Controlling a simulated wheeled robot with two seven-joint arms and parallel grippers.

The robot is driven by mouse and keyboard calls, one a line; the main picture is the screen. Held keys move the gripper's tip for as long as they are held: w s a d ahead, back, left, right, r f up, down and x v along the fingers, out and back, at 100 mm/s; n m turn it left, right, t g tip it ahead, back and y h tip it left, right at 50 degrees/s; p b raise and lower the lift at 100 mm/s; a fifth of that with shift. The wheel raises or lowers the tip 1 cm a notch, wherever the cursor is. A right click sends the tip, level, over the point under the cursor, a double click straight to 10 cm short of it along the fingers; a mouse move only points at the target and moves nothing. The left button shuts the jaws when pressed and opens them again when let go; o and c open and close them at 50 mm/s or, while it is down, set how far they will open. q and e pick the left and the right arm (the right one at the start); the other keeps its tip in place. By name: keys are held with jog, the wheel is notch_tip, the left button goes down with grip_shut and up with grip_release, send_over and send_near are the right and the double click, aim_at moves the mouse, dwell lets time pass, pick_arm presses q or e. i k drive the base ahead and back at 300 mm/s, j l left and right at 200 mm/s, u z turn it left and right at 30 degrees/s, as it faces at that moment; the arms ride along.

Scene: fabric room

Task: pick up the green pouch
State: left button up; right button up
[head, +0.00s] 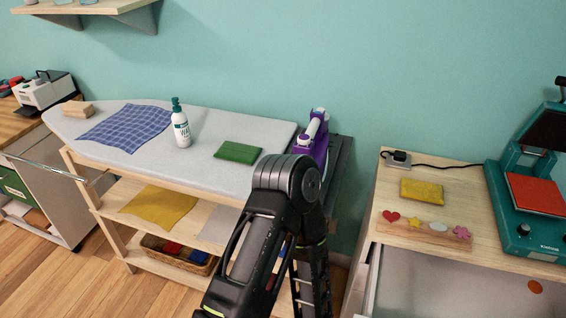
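The green pouch (238,152) lies flat on the grey ironing board (215,180), towards its right end. One of my dark arms rises from the bottom middle of the head view and bends at a joint just below and right of the pouch. I cannot tell which arm it is. The pouch is not covered by it, and no gripper touches the pouch. Neither gripper shows in the view.
A yellow pouch (422,190) and a heat press (530,225) are on the right-hand table.

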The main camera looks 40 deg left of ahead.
aim_at(235, 152)
jog(key=u, duration=1.7)
jog(key=i+j, duration=0.1)
jog(key=j, duration=0.3)
jog(key=i+j, duration=0.1)
jog(key=j, duration=0.3)
jog(key=i+j, duration=0.1)
jog(key=j, duration=0.3)
jog(key=i+j+z, duration=0.15)
jog(key=j, duration=0.25)
jog(key=z, duration=1.45)
jog(key=k+l, duration=0.05)
